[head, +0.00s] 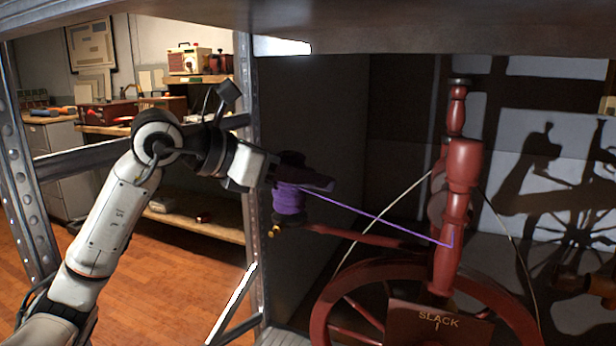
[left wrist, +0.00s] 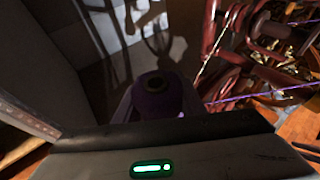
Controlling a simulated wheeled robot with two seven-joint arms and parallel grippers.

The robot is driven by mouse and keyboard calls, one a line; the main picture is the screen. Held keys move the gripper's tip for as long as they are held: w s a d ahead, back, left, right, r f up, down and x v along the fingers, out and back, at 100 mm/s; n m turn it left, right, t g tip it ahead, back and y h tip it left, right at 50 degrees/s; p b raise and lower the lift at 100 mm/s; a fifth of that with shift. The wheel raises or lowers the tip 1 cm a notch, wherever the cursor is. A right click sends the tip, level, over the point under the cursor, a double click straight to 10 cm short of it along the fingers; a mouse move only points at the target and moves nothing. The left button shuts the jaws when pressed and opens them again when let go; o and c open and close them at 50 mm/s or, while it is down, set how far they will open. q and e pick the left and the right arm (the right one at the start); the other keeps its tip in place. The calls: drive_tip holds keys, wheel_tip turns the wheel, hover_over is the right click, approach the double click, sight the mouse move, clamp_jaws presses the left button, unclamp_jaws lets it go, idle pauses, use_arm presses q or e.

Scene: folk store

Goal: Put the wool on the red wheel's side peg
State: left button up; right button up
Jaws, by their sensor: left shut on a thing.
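The purple wool (head: 288,199) is wound on a dark spool and sits upright in my left gripper (head: 298,179), which is shut on it. In the left wrist view, the spool (left wrist: 160,98) shows top end on between the fingers. A purple strand runs from it to the upright post of the red wheel (head: 322,325). A red side arm (head: 365,239) reaches left from the wheel and ends just under the spool. My right gripper is out of view.
A "SLACK 1" sign (head: 438,322) hangs at the wheel's front. A metal shelf post (head: 250,150) stands close to my left wrist, and a shelf board (head: 400,25) runs overhead. Workbenches with boxes stand behind at left. Dark shadows fall on the wall at right.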

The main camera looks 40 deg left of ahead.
use_arm(q)
drive_tip(key=shift+f, duration=0.15)
drive_tip(key=o, duration=1.1)
drive_tip(key=b+v, duration=0.1)
drive_tip(key=v, duration=0.9)
drive_tip(key=shift+s, duration=0.15)
